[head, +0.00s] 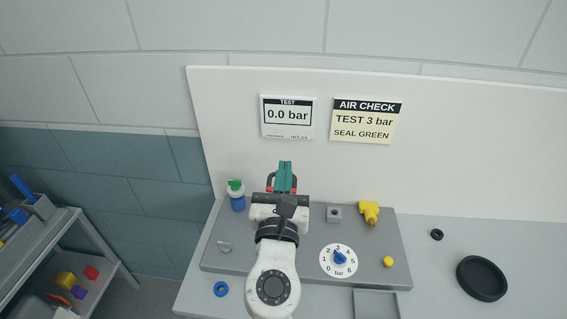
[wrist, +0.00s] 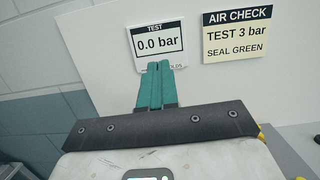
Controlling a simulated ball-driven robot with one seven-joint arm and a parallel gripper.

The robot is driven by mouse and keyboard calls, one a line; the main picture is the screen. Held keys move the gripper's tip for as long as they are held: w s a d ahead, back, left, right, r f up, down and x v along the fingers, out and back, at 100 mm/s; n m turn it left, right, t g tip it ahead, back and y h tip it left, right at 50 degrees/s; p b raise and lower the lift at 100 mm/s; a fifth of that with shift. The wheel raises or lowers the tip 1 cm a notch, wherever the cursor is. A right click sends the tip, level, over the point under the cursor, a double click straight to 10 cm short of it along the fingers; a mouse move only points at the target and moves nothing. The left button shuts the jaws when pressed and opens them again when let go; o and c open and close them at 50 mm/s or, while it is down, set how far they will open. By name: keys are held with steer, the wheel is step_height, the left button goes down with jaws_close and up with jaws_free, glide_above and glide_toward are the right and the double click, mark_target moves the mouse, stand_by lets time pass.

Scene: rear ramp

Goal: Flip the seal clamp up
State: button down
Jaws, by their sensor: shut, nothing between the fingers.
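My gripper (head: 285,167) is over the back left part of the grey panel (head: 300,270), its teal fingers together and empty. Red parts (head: 270,184) show on both sides of the fingers in the head view; they may belong to the seal clamp, but my gripper and wrist hide most of them. I cannot tell the clamp's position or whether the fingers touch it. In the wrist view the shut fingers (wrist: 156,68) point at the white board, and no clamp shows there.
A blue bottle with a green cap (head: 237,200) stands left of my gripper. A dial with a blue knob (head: 340,258), a yellow fitting (head: 369,213) and a yellow button (head: 388,262) are to the right. The test display (head: 288,116) reads 0.0 bar. The table's right side holds black rings (head: 482,278).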

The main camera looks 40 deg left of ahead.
steer(key=shift+s+d+r, duration=0.35)
steer(key=shift+s+r, duration=0.2)
steer(key=shift+r, duration=0.25)
steer(key=shift+d, duration=0.1)
